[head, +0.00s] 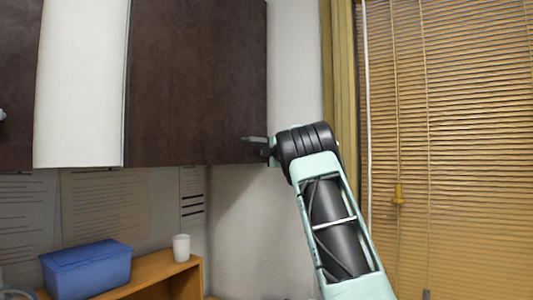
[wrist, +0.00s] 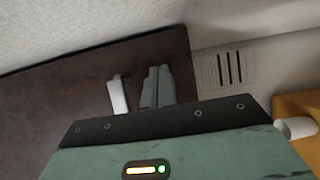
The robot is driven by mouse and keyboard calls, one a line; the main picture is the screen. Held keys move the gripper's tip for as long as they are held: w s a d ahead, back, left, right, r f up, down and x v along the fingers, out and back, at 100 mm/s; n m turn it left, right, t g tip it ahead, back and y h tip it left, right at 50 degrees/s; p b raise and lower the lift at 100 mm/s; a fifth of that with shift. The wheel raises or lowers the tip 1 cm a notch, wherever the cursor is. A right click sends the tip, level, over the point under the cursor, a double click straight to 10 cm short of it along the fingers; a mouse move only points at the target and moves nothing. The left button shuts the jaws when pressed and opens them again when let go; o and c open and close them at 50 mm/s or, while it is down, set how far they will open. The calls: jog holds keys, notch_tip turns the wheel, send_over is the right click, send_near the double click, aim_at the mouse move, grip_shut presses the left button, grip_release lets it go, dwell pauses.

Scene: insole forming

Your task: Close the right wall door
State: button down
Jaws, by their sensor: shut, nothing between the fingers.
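The right wall door (head: 195,80) is a dark brown panel high in the head view, with a pale left edge. A pale upright strip (head: 80,85) shows between it and the dark panel at far left. The door also fills much of the wrist view (wrist: 60,95), where a pale handle (wrist: 118,95) shows on it. My gripper (head: 257,142) is at the door's lower right corner. In the wrist view my gripper's grey fingers (wrist: 157,87) are together and empty, right of the handle and in front of the door. I cannot tell whether they touch it.
A blue box (head: 88,268) and a white cup (head: 181,247) stand on a wooden shelf unit (head: 160,268) below. Papers (head: 105,205) hang on the wall. A blind (head: 450,150) and a yellowish curtain (head: 340,70) are to the right.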

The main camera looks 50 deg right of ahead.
jog(key=shift+w+a+y, duration=0.3)
jog(key=shift+w+a, duration=0.25)
jog(key=shift+a, duration=0.05)
jog(key=d+b+v, duration=0.1)
jog(key=b+v, duration=0.7)
jog(key=v, duration=1)
jog(key=shift+s+f, duration=0.2)
jog(key=shift+f, duration=0.05)
